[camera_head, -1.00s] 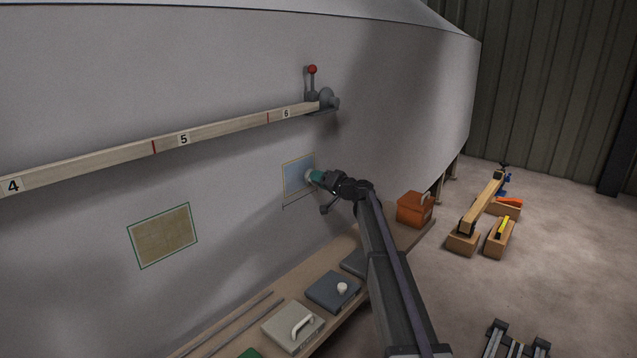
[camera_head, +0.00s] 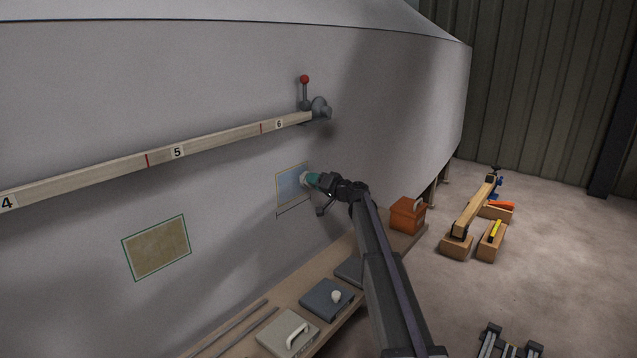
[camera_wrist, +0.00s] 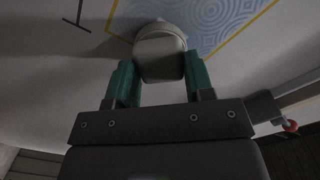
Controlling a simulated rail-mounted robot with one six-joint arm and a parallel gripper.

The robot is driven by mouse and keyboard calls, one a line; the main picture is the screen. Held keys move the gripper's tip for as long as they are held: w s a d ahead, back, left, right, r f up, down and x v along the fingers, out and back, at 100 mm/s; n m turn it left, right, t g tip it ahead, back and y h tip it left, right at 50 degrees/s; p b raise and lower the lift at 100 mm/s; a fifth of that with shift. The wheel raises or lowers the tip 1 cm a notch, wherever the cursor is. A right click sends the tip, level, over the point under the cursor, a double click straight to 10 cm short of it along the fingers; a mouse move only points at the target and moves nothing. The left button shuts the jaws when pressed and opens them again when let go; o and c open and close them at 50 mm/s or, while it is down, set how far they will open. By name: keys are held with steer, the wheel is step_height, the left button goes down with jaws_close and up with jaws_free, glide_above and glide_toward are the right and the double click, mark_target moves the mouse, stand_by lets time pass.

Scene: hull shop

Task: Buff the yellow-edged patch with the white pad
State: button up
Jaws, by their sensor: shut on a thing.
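The yellow-edged patch (camera_head: 291,186) is a pale blue rectangle on the grey hull wall. In the wrist view the patch (camera_wrist: 222,14) shows a swirled ring pattern inside a yellow border. My gripper (camera_head: 313,181) has teal fingers and is at the right part of the patch. The pad is at the patch's edge, close against the hull. Its working face is hidden, so I cannot tell whether it touches.
A numbered wooden rail (camera_head: 210,147) with a red-knobbed lever (camera_head: 304,80) runs above the patch. A green-edged tan patch (camera_head: 157,248) is to the left. A bench below holds a white-handled block (camera_head: 290,335), a dark knobbed block (camera_head: 327,299) and an orange box (camera_head: 407,214).

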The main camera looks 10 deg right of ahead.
steer(key=shift+s+a, duration=1.35)
steer(key=shift+a, duration=0.35)
steer(key=shift+s+a, duration=1.35)
steer(key=shift+a, duration=0.4)
steer(key=shift+s+a, duration=1.35)
steer(key=shift+a, duration=0.35)
step_height(320, 180, up, 2)
steer(key=shift+r+p, duration=0.25)
steer(key=shift+p, duration=1)
steer(key=shift+w+f, duration=0.15)
steer(key=shift+w+d+f, duration=0.1)
steer(key=shift+w+d, duration=0.6)
steer(key=shift+d, duration=0.25)
steer(key=shift+w+d, duration=3.65)
steer(key=shift+d, duration=1.05)
steer(key=shift+s+a, duration=1.5)
steer(key=shift+a, duration=0.4)
steer(key=shift+s+a, duration=1.5)
steer(key=shift+a, duration=0.35)
steer(key=shift+s+a, duration=1.5)
steer(key=shift+a, duration=0.4)
step_height(320, 180, down, 2)
steer(key=b, duration=0.2)
steer(key=shift+b, duration=0.3)
